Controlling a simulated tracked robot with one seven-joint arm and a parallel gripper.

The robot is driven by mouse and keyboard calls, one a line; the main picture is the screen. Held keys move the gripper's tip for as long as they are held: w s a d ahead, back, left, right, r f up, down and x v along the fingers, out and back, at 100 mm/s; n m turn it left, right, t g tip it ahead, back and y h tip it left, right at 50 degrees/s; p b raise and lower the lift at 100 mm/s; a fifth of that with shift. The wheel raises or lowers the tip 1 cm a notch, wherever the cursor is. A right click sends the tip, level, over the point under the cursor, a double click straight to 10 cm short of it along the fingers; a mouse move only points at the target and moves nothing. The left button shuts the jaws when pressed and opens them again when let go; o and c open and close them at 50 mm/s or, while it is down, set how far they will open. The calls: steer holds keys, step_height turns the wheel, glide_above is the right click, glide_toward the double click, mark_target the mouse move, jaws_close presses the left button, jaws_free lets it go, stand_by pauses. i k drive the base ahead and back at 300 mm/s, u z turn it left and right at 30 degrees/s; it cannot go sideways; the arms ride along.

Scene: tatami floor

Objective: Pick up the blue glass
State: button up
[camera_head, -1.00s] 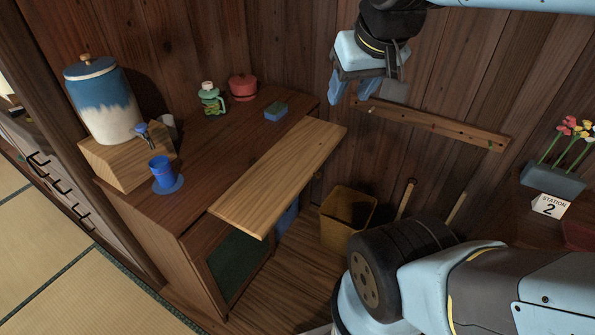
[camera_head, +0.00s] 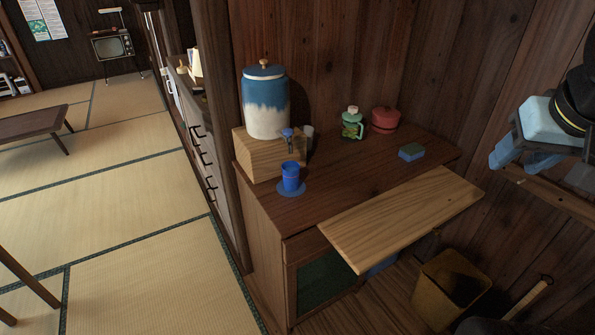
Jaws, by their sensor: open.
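The blue glass (camera_head: 290,177) stands upright on a round blue coaster (camera_head: 291,192) near the left front corner of the wooden cabinet top. It is below the small blue tap of the dispenser. My gripper (camera_head: 500,158) is at the right edge of the view, in front of the wooden wall. Its light-blue fingers are open and nothing shows between them. It is far to the right of the glass, with the pull-out board and much of the cabinet top between them in the picture.
A blue-and-white dispenser (camera_head: 265,104) stands on a wooden block (camera_head: 268,155) behind the glass. A grey cup (camera_head: 308,137), green jar (camera_head: 352,126), red pot (camera_head: 385,120) and sponge (camera_head: 411,152) are farther back. A light board (camera_head: 400,215) juts out in front. Tatami (camera_head: 130,230) lies open at left.

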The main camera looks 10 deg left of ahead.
mark_target(290, 169)
steer(key=u, duration=1.2)
steer(key=k, duration=0.7)
steer(key=z, duration=0.6)
steer(key=i, duration=1.3)
steer(key=z, duration=0.1)
